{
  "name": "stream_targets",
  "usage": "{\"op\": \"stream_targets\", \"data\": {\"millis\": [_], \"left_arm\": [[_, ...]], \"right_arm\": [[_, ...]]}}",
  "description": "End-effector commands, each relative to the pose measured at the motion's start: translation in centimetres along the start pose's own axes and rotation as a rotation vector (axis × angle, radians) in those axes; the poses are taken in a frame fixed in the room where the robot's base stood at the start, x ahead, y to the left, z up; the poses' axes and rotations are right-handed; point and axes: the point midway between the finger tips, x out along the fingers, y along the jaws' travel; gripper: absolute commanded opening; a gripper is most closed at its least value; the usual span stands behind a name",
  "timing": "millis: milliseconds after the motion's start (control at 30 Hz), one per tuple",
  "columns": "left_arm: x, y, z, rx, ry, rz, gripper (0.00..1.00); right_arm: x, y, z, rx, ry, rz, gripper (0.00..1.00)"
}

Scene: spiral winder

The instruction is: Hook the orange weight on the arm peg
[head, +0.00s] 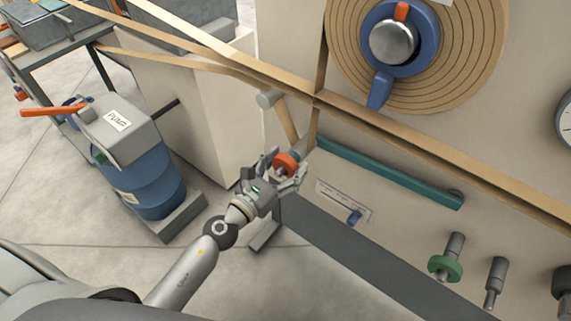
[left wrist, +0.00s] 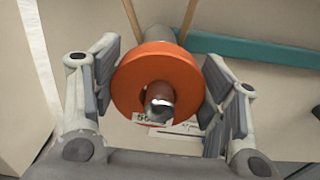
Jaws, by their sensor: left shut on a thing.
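The orange weight (head: 286,163) is a thick ring near the left end of the teal arm (head: 390,175). My left gripper (head: 283,174) is shut on it. In the left wrist view the orange weight (left wrist: 157,83) sits between the two fingers (left wrist: 158,88), its face towards the camera. My right gripper is not in view.
A green weight (head: 446,268) hangs on a peg at the lower right, beside a bare peg (head: 496,283). A tan strip crosses above my gripper. A blue pump drum (head: 150,180) stands at the left. The floor between is clear.

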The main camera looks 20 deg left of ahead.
Motion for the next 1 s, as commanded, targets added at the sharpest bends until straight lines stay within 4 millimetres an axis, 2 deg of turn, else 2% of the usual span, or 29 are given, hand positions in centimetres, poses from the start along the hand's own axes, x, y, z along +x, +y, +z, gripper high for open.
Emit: {"op": "stream_targets", "data": {"millis": [133,167,333,600,700,767,1000], "left_arm": [[0.0,0.0,-0.8,0.001,-0.001,0.000,0.07],[0.0,0.0,-0.5,0.001,-0.001,0.000,0.70],[0.0,0.1,-0.5,0.001,-0.001,0.001,0.92],[0.0,0.1,-0.5,0.001,0.000,0.001,0.92],[-0.1,0.0,-0.7,0.000,0.004,0.001,0.92],[-0.3,0.0,-0.7,0.000,0.003,0.001,0.92],[-2.3,0.0,-0.6,-0.003,0.003,0.002,0.92]], "right_arm": [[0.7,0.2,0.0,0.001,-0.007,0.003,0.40],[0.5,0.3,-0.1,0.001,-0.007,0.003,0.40],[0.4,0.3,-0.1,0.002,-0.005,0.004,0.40],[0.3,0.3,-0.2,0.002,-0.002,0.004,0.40],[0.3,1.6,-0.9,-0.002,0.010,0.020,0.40],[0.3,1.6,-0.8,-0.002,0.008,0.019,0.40],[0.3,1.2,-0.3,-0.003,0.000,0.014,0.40]]}}
